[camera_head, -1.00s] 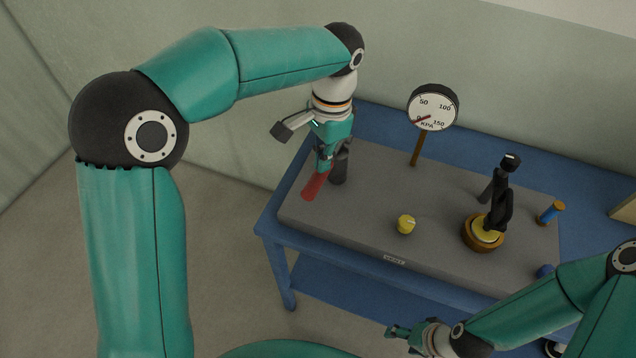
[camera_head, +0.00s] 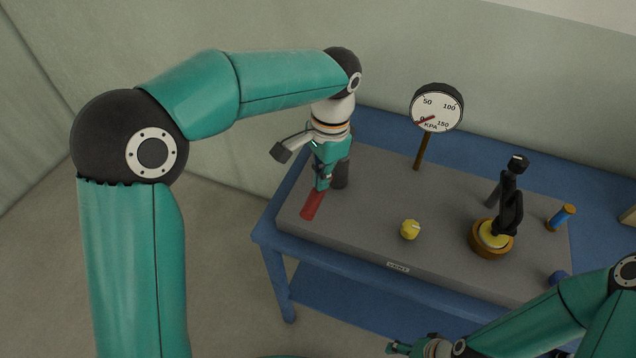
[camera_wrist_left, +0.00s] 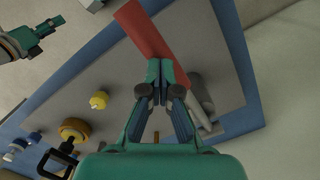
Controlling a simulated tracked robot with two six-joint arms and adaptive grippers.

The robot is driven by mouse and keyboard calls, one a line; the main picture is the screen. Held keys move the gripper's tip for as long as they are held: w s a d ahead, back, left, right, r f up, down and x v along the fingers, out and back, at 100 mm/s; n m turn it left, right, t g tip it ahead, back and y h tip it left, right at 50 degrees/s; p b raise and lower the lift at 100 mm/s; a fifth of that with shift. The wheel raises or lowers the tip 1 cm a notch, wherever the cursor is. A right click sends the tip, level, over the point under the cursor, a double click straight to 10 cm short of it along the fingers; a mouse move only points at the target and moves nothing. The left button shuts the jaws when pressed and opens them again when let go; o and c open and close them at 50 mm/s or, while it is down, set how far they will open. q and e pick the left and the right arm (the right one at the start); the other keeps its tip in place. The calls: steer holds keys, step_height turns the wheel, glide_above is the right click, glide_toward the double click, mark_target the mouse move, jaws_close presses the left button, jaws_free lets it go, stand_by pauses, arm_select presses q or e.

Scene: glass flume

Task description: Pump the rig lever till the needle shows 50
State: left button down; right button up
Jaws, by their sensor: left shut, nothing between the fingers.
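The lever's red handle (camera_head: 312,205) is at the left end of the grey rig (camera_head: 360,230); it also shows in the left wrist view (camera_wrist_left: 150,30). A dark post (camera_head: 342,174) stands beside it. My left gripper (camera_head: 322,186) is shut and empty, its fingertips (camera_wrist_left: 153,68) right at the handle; I cannot tell whether they touch it. The round white gauge (camera_head: 437,107) is marked in kPa, and its red needle (camera_head: 426,120) points near 0. My right gripper (camera_head: 398,348) is low at the bottom edge, away from the rig; its jaws are too small to read.
On the rig are a yellow knob (camera_head: 410,229), a black jointed fitting (camera_head: 510,205) on a round brass base (camera_head: 490,243), and a blue cylinder with an orange end (camera_head: 561,217). The rig stands on a blue table (camera_head: 330,285). The rig top between handle and gauge is clear.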

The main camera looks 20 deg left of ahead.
arm_select(q)
steer(key=shift+f, duration=0.7)
steer(key=shift+r, duration=0.1)
steer(key=w+d+p, duration=0.1)
steer(key=w+d+r+p, duration=0.1)
steer(key=p, duration=0.1)
steer(key=shift+w, duration=0.2)
